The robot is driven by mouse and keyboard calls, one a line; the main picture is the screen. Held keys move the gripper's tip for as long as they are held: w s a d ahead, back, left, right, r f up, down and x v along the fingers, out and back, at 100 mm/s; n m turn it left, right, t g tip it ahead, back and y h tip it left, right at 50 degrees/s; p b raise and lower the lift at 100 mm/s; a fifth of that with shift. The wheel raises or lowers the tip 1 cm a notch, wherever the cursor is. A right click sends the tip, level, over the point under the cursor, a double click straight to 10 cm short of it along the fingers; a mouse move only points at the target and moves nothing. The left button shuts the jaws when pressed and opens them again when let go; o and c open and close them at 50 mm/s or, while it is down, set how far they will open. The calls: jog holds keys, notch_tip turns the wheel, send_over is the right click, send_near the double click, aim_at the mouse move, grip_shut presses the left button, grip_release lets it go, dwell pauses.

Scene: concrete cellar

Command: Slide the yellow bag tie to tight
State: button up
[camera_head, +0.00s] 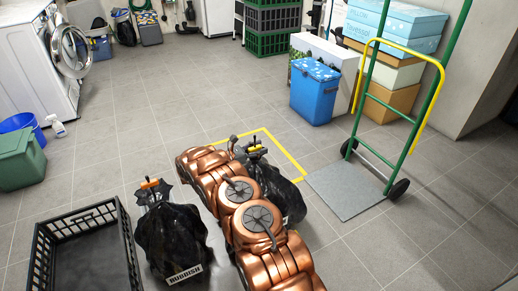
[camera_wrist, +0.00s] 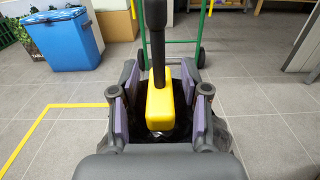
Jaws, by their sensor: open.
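The yellow bag tie (camera_head: 254,149) sits at the neck of a black bag (camera_head: 285,195), which my copper-coloured arm partly hides. In the wrist view the yellow tie (camera_wrist: 160,107) is a block with a dark upright strip rising through it. My gripper (camera_wrist: 160,98) is open, with one finger on each side of the yellow tie and a visible gap on both sides. Below the tie, the dark bag shows between and behind the fingers. In the head view my gripper (camera_head: 246,150) is at the bag's neck, mostly hidden.
A second black bag (camera_head: 172,238) labelled RUBBISH, with an orange tie (camera_head: 149,183), stands left of my arm. A black crate (camera_head: 127,250) is further left. Yellow floor tape (camera_head: 283,151) runs behind the bag. A green hand truck (camera_head: 375,153) and a blue bin (camera_head: 314,98) stand beyond.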

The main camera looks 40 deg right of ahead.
aim_at(259, 146)
jog(key=shift+r, duration=0.15)
jog(key=shift+r, duration=4.85)
